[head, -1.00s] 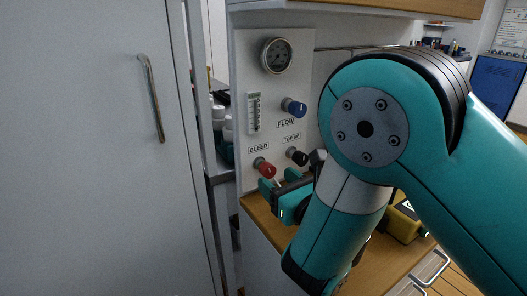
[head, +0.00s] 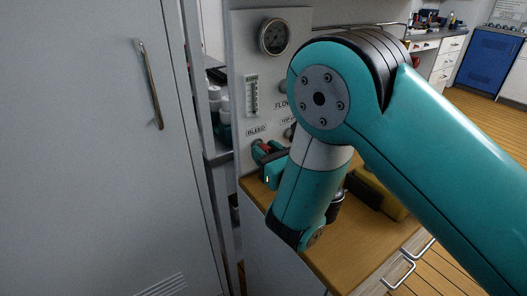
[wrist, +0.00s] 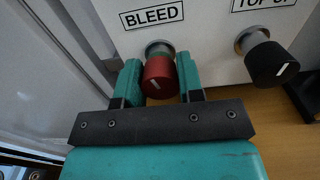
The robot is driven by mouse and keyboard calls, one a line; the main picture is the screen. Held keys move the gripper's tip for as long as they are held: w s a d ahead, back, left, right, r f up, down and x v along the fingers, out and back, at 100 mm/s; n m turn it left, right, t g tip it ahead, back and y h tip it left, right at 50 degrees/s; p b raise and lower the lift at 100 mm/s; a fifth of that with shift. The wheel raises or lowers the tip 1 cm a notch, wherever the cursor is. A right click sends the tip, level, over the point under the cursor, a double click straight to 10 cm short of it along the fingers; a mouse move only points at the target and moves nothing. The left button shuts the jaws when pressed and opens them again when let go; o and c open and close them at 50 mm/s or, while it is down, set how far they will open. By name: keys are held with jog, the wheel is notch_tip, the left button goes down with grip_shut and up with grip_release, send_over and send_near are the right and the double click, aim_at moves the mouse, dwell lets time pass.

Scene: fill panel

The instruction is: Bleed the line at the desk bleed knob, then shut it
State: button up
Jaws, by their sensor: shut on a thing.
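The red bleed knob (wrist: 159,78) sits under the BLEED label (wrist: 152,15) on the white panel in the wrist view. In the head view, my gripper (head: 268,161) is at the panel (head: 243,60), and a small part of the red knob (head: 264,148) shows between the fingers.
A black TOP UP knob (wrist: 271,64) is right of the bleed knob. A gauge (head: 274,37) and a flow tube (head: 252,95) are higher on the panel. The wooden desk (head: 350,240) lies below, with a yellow object (head: 378,196) on it. A grey locker door (head: 90,120) stands at left.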

jog(key=shift+r+m, duration=0.15)
jog(key=shift+m, duration=1.45)
jog(key=o, duration=0.9)
jog(key=shift+s, duration=0.1)
